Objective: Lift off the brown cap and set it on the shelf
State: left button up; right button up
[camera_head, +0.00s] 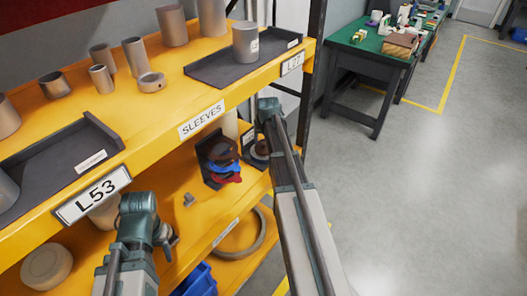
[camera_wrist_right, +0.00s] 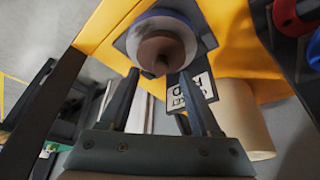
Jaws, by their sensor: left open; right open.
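The brown cap (camera_wrist_right: 160,52) sits on a round white and blue piece (camera_wrist_right: 178,22) in the right wrist view. In the head view a brown round top (camera_head: 263,147), apparently the same cap, shows on the lower shelf (camera_head: 165,165), partly covered by my right arm. My right gripper (camera_wrist_right: 160,79) is open and empty, its fingertips just short of the cap, one to each side in the picture. In the head view my right fingers are hidden. My left gripper (camera_head: 168,240) is low at the left by the lower shelf; its fingertips are hard to make out.
A dark holder (camera_head: 212,160) with brown, blue and red pieces stands left of the cap. The upper shelf board (camera_head: 160,110) with grey sleeves and trays hangs above. A tan cylinder (camera_wrist_right: 240,115) is close on the right in the wrist view. Open floor lies right.

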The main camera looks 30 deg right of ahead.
aim_at(264, 144)
pick_arm(q)
notch_tip(264, 144, down, 3)
jog(key=shift+r+b, duration=0.1)
jog(key=shift+b, duration=0.9)
pick_arm(e)
jog(key=x, duration=0.3)
jog(key=shift+f, duration=0.1)
pick_arm(q)
jog(key=shift+r, duration=0.1)
pick_arm(e)
jog(key=shift+a, duration=0.1)
grip_shut()
